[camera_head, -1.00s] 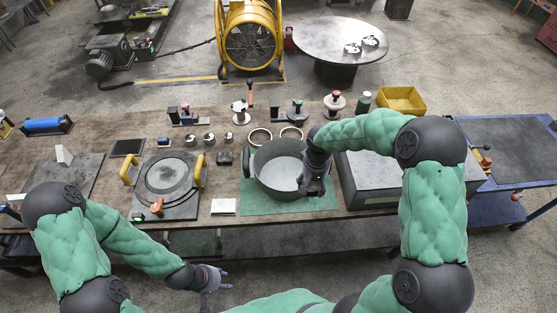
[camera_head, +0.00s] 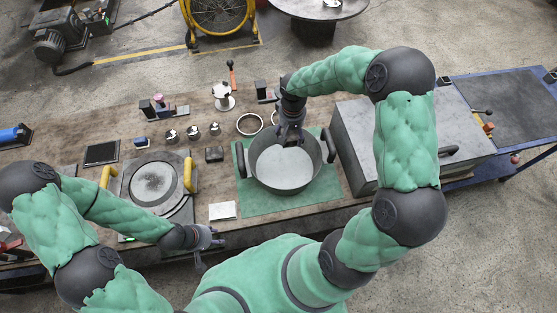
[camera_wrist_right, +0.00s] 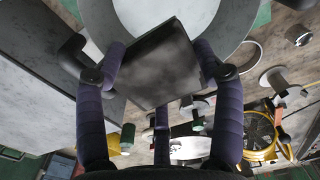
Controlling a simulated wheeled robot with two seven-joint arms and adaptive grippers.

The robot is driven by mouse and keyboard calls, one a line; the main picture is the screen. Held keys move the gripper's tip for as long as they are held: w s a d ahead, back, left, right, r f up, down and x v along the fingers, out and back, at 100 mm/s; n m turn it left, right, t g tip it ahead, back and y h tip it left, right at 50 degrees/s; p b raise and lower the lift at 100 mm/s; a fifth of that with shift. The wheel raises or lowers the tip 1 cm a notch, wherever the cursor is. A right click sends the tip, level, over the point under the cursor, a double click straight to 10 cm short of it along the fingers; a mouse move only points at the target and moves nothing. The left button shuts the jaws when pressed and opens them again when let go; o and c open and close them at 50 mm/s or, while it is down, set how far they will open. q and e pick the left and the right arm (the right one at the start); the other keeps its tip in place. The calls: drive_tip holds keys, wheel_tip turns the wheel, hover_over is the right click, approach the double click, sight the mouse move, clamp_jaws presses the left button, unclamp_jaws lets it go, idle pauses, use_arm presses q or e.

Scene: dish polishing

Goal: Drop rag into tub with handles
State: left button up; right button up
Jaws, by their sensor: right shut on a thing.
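The tub with handles is a grey round pot (camera_head: 258,177) on a green mat (camera_head: 318,190), with a dark handle on its left and right sides. My right gripper (camera_head: 290,137) is over the tub's far rim. In the right wrist view its purple-padded fingers (camera_wrist_right: 160,75) are shut on a dark grey, flat, square rag (camera_wrist_right: 155,65). The tub's pale inside (camera_wrist_right: 165,12) shows beyond the rag there. The rag is hard to make out in the head view. My left gripper (camera_head: 208,248) is empty at the table's front edge, its fingers apart.
A grey metal box (camera_head: 350,130) stands just right of the tub. A round plate on a base with yellow handles (camera_head: 188,175) is to the left. Several small metal pieces, a ring (camera_head: 249,124) and a knobbed stand (camera_head: 222,97) lie behind. A white card (camera_head: 222,211) lies in front.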

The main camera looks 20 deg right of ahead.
drive_tip(key=f+b, duration=0.2)
drive_tip(key=f, duration=0.3)
drive_tip(key=shift+w+f, duration=0.1)
drive_tip(key=shift+w, duration=0.1)
drive_tip(key=o, duration=1.2)
wheel_tip(320, 180, up, 12)
drive_tip(key=shift+r, duration=0.1)
